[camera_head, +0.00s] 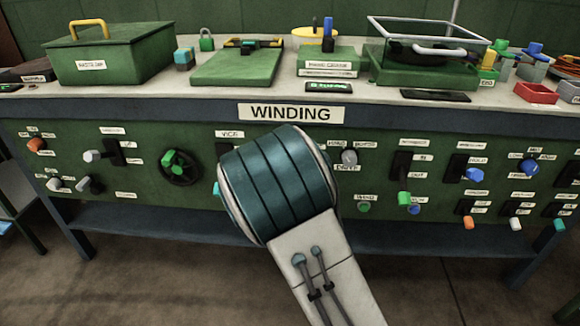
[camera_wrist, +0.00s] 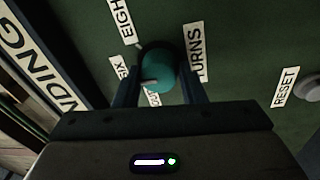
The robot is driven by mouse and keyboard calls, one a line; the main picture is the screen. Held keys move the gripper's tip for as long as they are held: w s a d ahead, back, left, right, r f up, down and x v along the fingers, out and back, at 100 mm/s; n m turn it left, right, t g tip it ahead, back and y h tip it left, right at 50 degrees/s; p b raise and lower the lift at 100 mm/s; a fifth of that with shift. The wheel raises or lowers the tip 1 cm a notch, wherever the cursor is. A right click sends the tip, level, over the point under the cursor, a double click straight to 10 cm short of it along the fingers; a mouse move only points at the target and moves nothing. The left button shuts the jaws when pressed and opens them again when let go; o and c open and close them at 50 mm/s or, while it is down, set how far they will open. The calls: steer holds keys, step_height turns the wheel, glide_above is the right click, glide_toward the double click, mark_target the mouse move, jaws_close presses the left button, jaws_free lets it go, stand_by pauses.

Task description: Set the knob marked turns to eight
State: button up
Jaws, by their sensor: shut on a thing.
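The teal turns knob (camera_wrist: 161,66) is on the green panel in the wrist view, beside the "TURNS" label (camera_wrist: 194,52). My gripper (camera_wrist: 161,76) is shut on it, one finger on each side. The "EIGHT" label (camera_wrist: 121,18) lies up and left of the knob, the "SIX" label (camera_wrist: 118,67) to its left, and another label, partly hidden, just below it. A pale mark on the knob's lower left points roughly between the "SIX" label and the lower one. In the head view my arm hides the gripper and most or all of this knob.
The "WINDING" sign (camera_head: 291,113) is on the bench edge above the panel. A green handwheel (camera_head: 180,167) is left of my arm and a grey knob (camera_head: 349,158) is to its right. A grey knob by the "RESET" label (camera_wrist: 285,88) shows at the wrist view's right.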

steer(key=m+h+b, duration=0.1)
steer(key=m+b, duration=0.1)
steer(key=m, duration=0.4)
steer(key=m+h+b, duration=0.1)
steer(key=m+b, duration=0.2)
steer(key=m, duration=0.2)
steer(key=shift+a+m+b, duration=0.1)
steer(key=shift+m+b, duration=0.2)
steer(key=shift+m, duration=0.4)
steer(key=o, duration=1)
steer(key=s+a+f+p, duration=0.1)
steer(key=s+p, duration=0.2)
steer(key=s, duration=1)
steer(key=shift+s+f, duration=0.2)
steer(key=shift+s, duration=0.2)
